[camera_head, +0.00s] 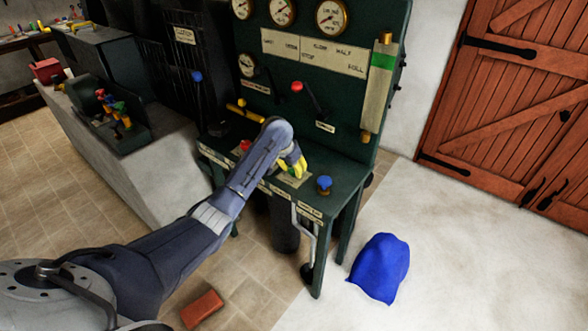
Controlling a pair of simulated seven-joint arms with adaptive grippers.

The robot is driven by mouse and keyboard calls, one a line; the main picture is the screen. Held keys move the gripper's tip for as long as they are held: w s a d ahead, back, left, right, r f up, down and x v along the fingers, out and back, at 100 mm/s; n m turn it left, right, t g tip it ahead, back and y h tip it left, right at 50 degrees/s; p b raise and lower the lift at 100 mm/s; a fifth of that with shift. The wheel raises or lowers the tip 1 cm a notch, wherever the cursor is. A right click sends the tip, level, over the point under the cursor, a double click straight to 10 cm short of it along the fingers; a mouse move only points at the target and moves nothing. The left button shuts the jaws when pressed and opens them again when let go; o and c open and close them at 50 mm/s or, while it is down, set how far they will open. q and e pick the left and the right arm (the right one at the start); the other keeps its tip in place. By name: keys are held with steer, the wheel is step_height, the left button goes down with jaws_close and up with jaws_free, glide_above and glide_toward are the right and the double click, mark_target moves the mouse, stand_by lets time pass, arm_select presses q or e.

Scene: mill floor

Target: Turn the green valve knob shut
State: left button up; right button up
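A dark green control console (345,190) stands in the middle of the head view, with a low shelf of knobs in front of its upright panel. My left arm comes in from the lower left, and my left gripper (292,167), with yellow fingers, points down at the shelf between a red knob and a blue knob. No green knob shows clearly; the gripper and wrist cover that part of the shelf. I cannot tell whether the fingers are open or touching anything. My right gripper is not in view.
The blue knob (324,183) is close right of the gripper; the red knob (245,146) is left, partly behind my arm. A red-tipped lever (299,88) and gauges (331,16) are above. A blue cloth heap (380,268) and a brick (202,309) lie on the floor.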

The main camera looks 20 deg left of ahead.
arm_select(q)
steer(key=m+h, duration=0.1)
steer(key=m, duration=0.1)
steer(key=m+g, duration=0.1)
steer(key=m, duration=0.2)
steer(key=shift+h, duration=0.4)
steer(key=shift+f+m+g+h, duration=0.1)
steer(key=shift+m+g+h, duration=0.35)
steer(key=shift+m, duration=1.55)
steer(key=shift+d, duration=0.1)
steer(key=o, duration=1.2)
steer(key=shift+a+r, duration=0.25)
steer(key=shift+r, duration=0.25)
steer(key=v, duration=1.1)
